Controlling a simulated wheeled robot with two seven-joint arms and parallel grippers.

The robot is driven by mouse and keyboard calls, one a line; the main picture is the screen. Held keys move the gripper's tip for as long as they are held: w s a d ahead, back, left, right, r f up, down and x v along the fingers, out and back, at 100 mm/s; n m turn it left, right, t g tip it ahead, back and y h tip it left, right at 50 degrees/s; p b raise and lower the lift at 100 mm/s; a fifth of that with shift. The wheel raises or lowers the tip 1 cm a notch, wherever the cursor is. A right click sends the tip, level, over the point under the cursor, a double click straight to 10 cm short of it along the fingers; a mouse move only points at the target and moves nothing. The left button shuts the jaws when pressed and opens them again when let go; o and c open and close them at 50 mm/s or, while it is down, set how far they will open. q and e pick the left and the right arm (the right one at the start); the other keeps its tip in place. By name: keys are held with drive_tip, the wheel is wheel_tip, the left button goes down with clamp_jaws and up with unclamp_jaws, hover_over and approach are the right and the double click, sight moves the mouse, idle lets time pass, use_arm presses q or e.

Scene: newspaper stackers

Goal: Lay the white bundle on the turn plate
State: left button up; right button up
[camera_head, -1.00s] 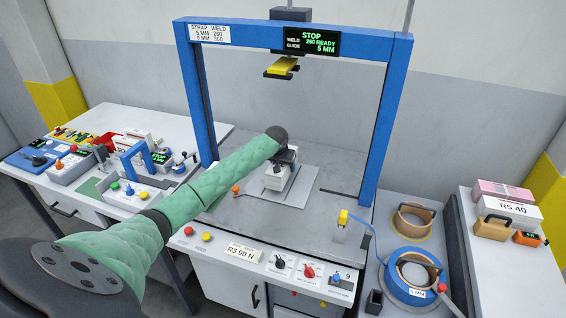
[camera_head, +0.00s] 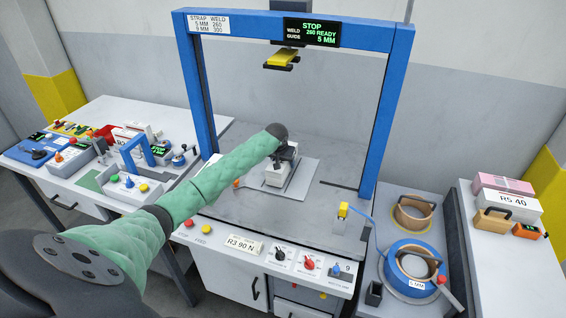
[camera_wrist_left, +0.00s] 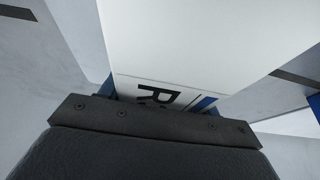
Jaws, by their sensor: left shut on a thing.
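The white bundle (camera_head: 276,178) is beneath my left gripper (camera_head: 285,157) at the middle of the bench, inside the blue arch. My left gripper is shut on it. In the left wrist view the bundle (camera_wrist_left: 205,45) fills the middle, with part of a black letter R and a blue mark near the jaw. The turn plate (camera_head: 305,178) is a light grey plate directly under and around the bundle. Whether the bundle touches it is hard to tell. My forearm and the gripper hide part of the bundle. My right gripper is not in view.
The blue arch (camera_head: 376,110) stands over the bench, with a yellow-topped head (camera_head: 282,59) hanging above the plate. A blue strap reel (camera_head: 395,282) is at the right. A side table with small devices (camera_head: 150,165) is at the left. Bare bench lies right of the plate.

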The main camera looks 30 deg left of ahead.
use_arm(q)
drive_tip(key=shift+f, duration=0.1)
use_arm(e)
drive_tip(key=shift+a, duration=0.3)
use_arm(q)
drive_tip(key=shift+f, duration=0.25)
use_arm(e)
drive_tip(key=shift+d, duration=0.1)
